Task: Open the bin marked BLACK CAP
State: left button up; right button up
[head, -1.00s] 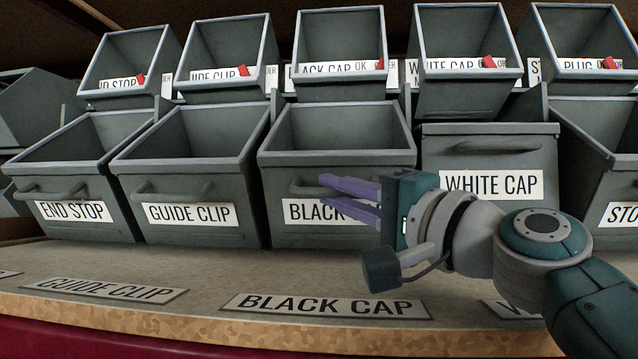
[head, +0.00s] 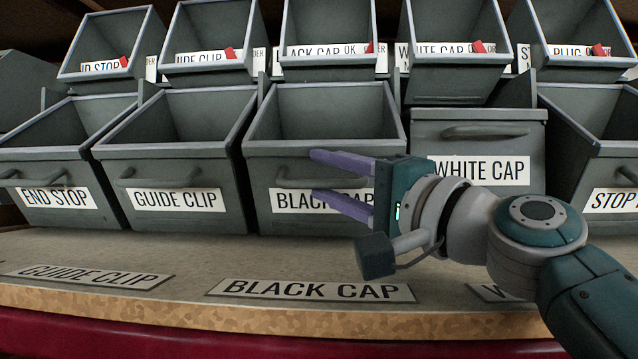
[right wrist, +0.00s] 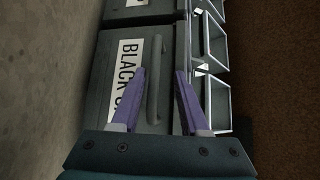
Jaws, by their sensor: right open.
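The grey lower-row bin marked BLACK CAP (head: 258,215) stands in the middle of the head view. Its wide top is open and its inside shows. Its bar handle (head: 296,182) is on the front, above the label, which my fingers partly cover. My right gripper (head: 312,175), with purple fingers, is open in front of this bin, one finger above the handle's level and one below. In the right wrist view the handle (right wrist: 155,85) appears between the spread fingers (right wrist: 160,72), not clamped. Whether a finger touches the bin cannot be told. My left gripper is not in view.
The GUIDE CLIP bin (head: 185,225) and END STOP bin (head: 60,215) stand to the left, open-topped. The WHITE CAP bin (head: 475,200) to the right looks shut. Smaller bins with red pieces line the row above. The shelf ledge (head: 190,290) in front is clear, with flat labels.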

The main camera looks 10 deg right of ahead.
jog(key=p+v, duration=0.1)
jog(key=v, duration=0.8)
jog(key=shift+s+d, duration=0.1)
jog(key=shift+s, duration=0.05)
